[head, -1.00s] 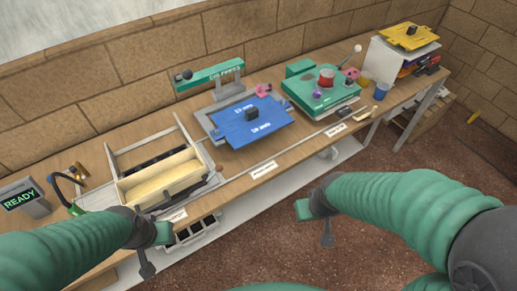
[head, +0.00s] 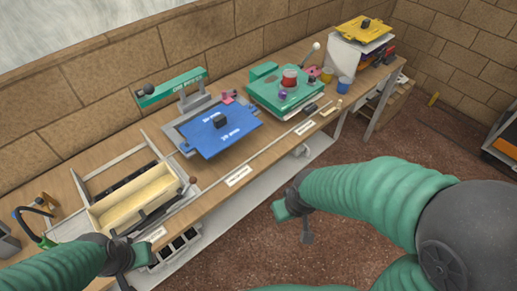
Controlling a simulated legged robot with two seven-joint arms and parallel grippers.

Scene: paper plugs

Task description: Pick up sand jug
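I cannot pick out a sand jug for certain. A blue cup (head: 344,85) and a small yellow cup (head: 327,75) stand at the far right of the bench, and a red round container (head: 289,79) sits on the green device. My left gripper (head: 132,268) is at the bench's front edge at lower left, below the wooden tray; its jaws look apart and empty. My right gripper (head: 293,220) hangs over the floor in front of the bench, well away from the cups; its jaws look apart and empty.
On the wooden bench (head: 255,165) are a cream tray box (head: 135,200), a blue plate (head: 220,133) under a green press arm (head: 172,87), and a green device (head: 265,95). Reddish floor lies in front.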

